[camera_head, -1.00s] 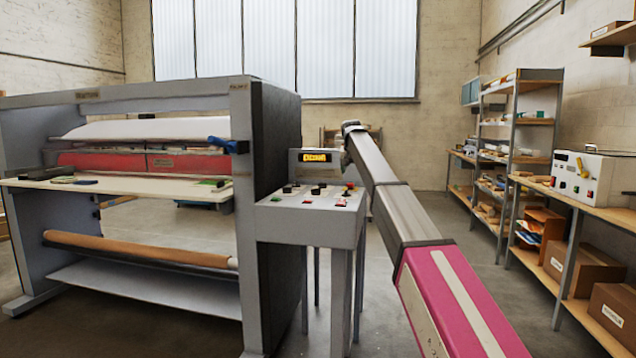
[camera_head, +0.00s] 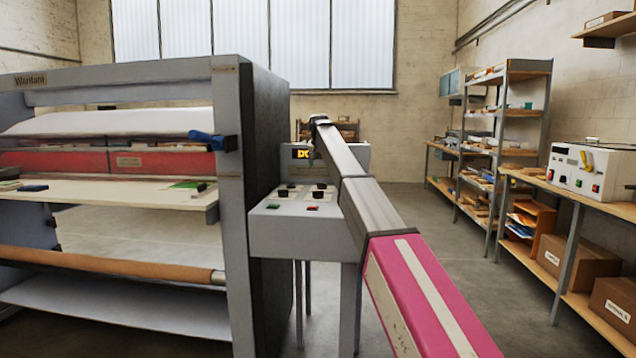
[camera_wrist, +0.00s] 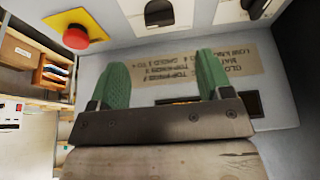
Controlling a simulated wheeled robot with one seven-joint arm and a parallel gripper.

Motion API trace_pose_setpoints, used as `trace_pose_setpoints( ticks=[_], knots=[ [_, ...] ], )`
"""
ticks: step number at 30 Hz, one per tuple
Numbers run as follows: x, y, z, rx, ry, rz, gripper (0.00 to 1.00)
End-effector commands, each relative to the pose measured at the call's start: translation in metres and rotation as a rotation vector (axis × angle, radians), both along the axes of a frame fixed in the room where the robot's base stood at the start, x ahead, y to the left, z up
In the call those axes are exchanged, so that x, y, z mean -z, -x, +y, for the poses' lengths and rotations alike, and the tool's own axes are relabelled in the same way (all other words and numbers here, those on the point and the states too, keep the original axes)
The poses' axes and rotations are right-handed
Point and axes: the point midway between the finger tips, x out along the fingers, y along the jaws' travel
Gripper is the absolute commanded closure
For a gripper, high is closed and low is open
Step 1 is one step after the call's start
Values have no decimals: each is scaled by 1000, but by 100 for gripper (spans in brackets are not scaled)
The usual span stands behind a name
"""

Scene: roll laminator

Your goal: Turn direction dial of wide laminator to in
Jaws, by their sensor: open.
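The wide laminator (camera_head: 228,180) stands at the left in the head view, with its control console (camera_head: 292,240) at its right side. Several black dials (camera_head: 318,195) sit on the console top; I cannot tell which is the direction dial. In the wrist view, one black dial (camera_wrist: 158,13) on a white plate is at the top centre and another (camera_wrist: 255,7) is at the top right, cut by the edge. My gripper (camera_wrist: 163,76) is open and empty, its green fingertips apart over the panel, below the centre dial in the picture. In the head view my arm hides it.
A red emergency button (camera_wrist: 75,37) on a yellow plate is at the upper left in the wrist view. A lit display (camera_head: 300,153) rises behind the console, partly hidden by my arm. Shelves (camera_head: 507,130) and a workbench (camera_head: 580,205) line the right; floor between is clear.

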Motion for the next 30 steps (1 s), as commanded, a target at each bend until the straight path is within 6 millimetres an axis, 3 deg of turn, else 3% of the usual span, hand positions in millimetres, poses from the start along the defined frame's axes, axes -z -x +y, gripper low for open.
trace_pose_setpoints(
  ticks=[9,15,21,30],
  knots=[
    [52,-22,0,0,0,1,28],
    [77,-32,-1,0,0,0,28],
    [88,-37,-1,0,0,0,28],
    [89,-37,-1,0,0,0,31]
  ],
)
